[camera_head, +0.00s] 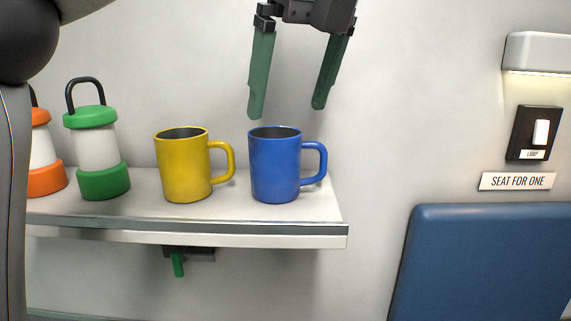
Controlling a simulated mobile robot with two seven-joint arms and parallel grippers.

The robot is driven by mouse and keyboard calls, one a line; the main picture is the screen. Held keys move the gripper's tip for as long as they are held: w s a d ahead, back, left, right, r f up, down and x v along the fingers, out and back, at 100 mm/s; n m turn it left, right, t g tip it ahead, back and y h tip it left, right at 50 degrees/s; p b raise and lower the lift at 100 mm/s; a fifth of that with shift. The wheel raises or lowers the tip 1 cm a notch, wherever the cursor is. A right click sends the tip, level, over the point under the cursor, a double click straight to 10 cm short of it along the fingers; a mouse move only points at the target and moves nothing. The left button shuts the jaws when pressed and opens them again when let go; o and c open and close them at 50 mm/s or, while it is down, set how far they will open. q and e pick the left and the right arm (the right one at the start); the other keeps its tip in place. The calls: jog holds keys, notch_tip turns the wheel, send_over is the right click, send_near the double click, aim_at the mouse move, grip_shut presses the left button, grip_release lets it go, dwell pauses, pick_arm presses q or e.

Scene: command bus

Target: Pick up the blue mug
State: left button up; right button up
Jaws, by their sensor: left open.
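The blue mug (274,168) stands upright near the right end of the wall shelf (130,227), with its handle to the right. My left gripper (288,111) hangs from the top of the head view with its two green fingers pointing down and spread apart. It is open and empty. In the picture its fingertips sit just above the mug's rim, one over the left edge and one past the right edge. I see no contact with the mug. My right gripper is not visible.
A yellow mug (183,168) stands left of the blue one, its handle near it. Green (103,185) and orange (47,181) lanterns stand further left. A dark fitting with a green tab (178,264) is under the shelf. A blue seat back (485,265) is at right.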

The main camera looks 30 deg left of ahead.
aim_at(278, 158)
pick_arm(q)
jog(key=x, duration=1)
jog(key=shift+w+a+f, duration=0.15)
jog(key=shift+f, duration=0.2)
jog(key=shift+c, duration=0.2)
jog(key=c, duration=1.2)
jog(key=shift+c, duration=0.4)
jog(key=shift+r, duration=0.2)
